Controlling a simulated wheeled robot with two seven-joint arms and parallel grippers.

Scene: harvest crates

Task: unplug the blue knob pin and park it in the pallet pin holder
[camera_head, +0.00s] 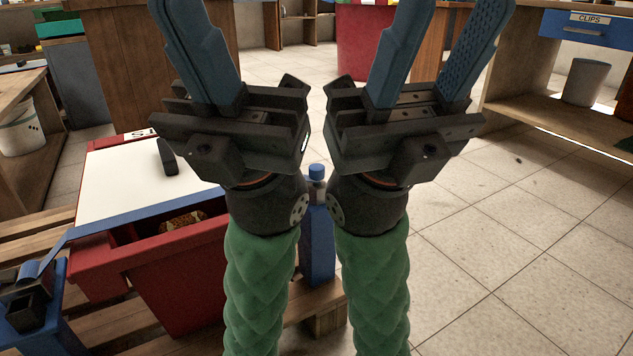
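My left gripper (180,8) is raised at the upper centre-left, fingers pointing away from me. Its blue fingers overlap in this view, so I cannot tell their gap. My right gripper (457,8) is beside it on the right, its two blue fingers clearly apart with nothing between them. I cannot make out a blue knob pin for certain. A blue fixture (52,325) with dark sockets stands at the lower left beside the crate; I cannot tell whether it is the pin holder. Both grippers are apart from it.
A red crate (180,275) with a white, blue-edged lid (110,185) stands on a wooden pallet (30,225). A dark block (167,156) lies on the lid. A blue bottle-like object (318,240) stands behind my arms. Tiled floor (530,240) at right is clear.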

